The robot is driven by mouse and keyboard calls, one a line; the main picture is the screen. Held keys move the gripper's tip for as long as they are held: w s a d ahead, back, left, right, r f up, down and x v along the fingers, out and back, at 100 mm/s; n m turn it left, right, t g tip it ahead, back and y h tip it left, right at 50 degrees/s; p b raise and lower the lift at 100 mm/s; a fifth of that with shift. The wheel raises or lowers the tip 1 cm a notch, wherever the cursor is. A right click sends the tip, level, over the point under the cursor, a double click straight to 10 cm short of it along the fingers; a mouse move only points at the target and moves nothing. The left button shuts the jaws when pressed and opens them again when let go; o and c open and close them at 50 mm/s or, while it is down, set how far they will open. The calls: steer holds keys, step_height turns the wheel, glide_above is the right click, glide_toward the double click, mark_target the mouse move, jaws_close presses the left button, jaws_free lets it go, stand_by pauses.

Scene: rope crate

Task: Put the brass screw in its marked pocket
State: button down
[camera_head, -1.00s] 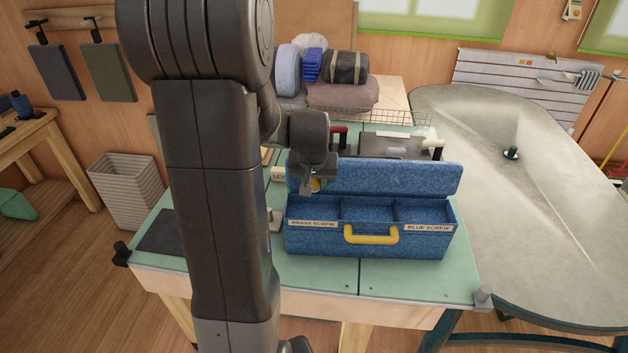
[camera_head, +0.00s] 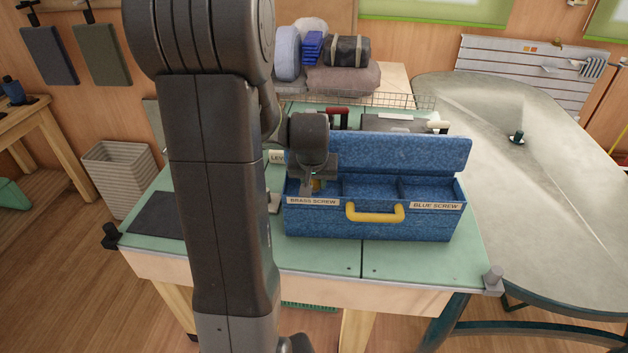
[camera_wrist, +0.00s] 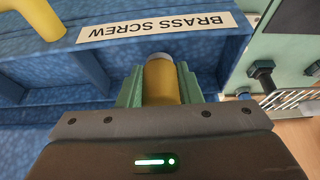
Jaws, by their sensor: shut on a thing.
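The brass screw (camera_wrist: 161,78) shows as a yellow cylinder with a greyish end between the green fingers of my gripper (camera_wrist: 160,92) in the wrist view. My gripper is shut on it. In the head view my gripper (camera_head: 316,185) is at the left compartment of the open blue box (camera_head: 400,228), just behind the label "BRASS SCREW" (camera_head: 313,201). That label (camera_wrist: 155,27) appears upside down in the wrist view. The screw is low at the left compartment, mostly hidden by my gripper. I cannot tell whether it touches the compartment floor.
The box lid (camera_head: 420,153) stands raised behind the compartments. The middle and right compartments look empty; a "BLUE SCREW" label (camera_head: 436,206) marks the right one. A yellow handle (camera_head: 375,212) sits on the front wall. Clear green tabletop (camera_head: 420,262) lies in front.

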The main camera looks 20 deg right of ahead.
steer(key=shift+f+b, duration=0.5)
steer(key=shift+f, duration=0.05)
stand_by(0.4)
steer(key=c, duration=0.9)
jaws_free()
steer(key=shift+c, duration=0.2)
steer(key=shift+r, duration=0.1)
steer(key=v, duration=1.3)
steer(key=shift+r, duration=0.35)
steer(key=shift+s, duration=0.1)
